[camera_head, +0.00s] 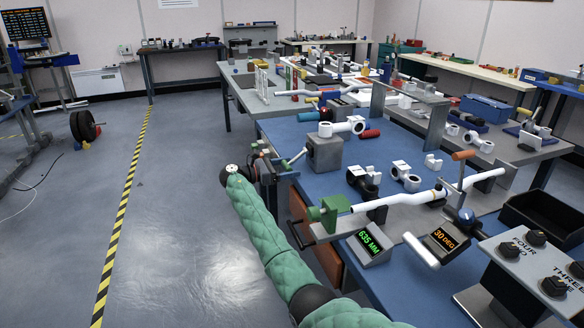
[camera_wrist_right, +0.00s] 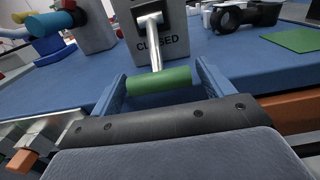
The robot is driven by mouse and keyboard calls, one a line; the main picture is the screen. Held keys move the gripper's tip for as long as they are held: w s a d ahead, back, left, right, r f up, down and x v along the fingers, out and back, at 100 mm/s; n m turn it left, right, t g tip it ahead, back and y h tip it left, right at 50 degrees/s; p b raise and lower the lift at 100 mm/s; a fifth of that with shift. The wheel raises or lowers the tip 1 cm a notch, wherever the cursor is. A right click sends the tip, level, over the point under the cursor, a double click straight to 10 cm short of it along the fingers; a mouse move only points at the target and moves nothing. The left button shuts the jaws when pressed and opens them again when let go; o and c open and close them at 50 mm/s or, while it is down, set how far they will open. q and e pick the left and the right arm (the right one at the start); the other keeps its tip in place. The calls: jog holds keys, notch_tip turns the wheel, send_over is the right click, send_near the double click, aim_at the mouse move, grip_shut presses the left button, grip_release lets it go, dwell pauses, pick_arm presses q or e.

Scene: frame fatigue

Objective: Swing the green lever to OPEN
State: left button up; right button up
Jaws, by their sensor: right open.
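The green lever handle (camera_wrist_right: 160,80) is a short green bar on a metal rod. It comes out of a grey block (camera_wrist_right: 178,42) whose front reads CLOSED below the rod. In the head view the grey block (camera_head: 325,154) stands near the left edge of the blue table, with the lever (camera_head: 295,158) pointing left and down. My right gripper (camera_head: 272,166) is beside the lever's end. In the wrist view its jaws (camera_wrist_right: 160,74) are open, one finger on each side of the green handle. Contact cannot be told. My left gripper is not in view.
A blue-covered table (camera_head: 330,183) carries several fixtures. A white pipe (camera_head: 400,200) with a green clamp (camera_head: 328,210) lies nearer, beside a 635 MM display (camera_head: 370,243). A black clamp (camera_wrist_right: 245,16) stands right of the block. The floor at left is open.

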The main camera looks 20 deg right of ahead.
jog(key=shift+d, duration=0.85)
